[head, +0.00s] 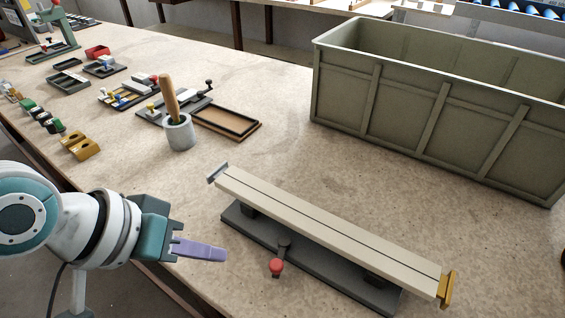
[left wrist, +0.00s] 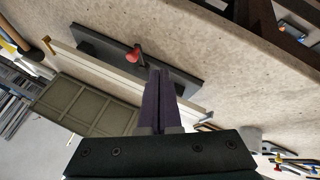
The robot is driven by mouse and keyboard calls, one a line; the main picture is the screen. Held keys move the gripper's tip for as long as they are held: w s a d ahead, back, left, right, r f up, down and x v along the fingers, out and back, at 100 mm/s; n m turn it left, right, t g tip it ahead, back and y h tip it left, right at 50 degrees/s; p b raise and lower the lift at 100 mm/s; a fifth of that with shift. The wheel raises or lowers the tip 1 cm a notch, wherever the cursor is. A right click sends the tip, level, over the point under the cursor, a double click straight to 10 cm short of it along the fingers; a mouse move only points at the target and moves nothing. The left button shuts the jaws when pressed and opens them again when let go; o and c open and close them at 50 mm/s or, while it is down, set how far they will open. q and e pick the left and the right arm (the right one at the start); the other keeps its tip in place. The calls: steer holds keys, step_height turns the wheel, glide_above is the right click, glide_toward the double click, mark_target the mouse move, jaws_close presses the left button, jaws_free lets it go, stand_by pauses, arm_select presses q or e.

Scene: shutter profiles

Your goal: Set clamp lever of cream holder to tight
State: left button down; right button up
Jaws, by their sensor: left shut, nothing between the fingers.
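The cream holder is a long cream bar (head: 325,226) with a grooved top, lying over a dark grey base (head: 290,262). It has a grey end piece (head: 217,173) and a yellow end piece (head: 446,288). Its clamp lever, with a red knob (head: 276,266), sticks out from the near side of the base. The knob also shows in the left wrist view (left wrist: 135,55), just beyond the fingertips. My left gripper (head: 225,255) is shut and empty, its purple fingers pointing at the lever from the left, apart from the knob. My right gripper is not seen.
A large olive crate (head: 395,105) stands behind the holder. A grey mortar with a wooden pestle (head: 180,131), a brown-floored tray (head: 228,122) and yellow blocks (head: 80,147) lie at the left back. The worktop between mortar and holder is clear.

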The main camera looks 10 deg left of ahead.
mark_target(280, 254)
arm_select(q)
steer(key=b+x, duration=0.1)
steer(key=x, duration=0.3)
steer(key=shift+w+d+p, duration=0.1)
steer(key=shift+d+p, duration=0.35)
steer(key=shift+d, duration=0.75)
steer(key=shift+w+d+f, duration=0.1)
steer(key=shift+d+f, duration=0.1)
steer(key=shift+d, duration=0.35)
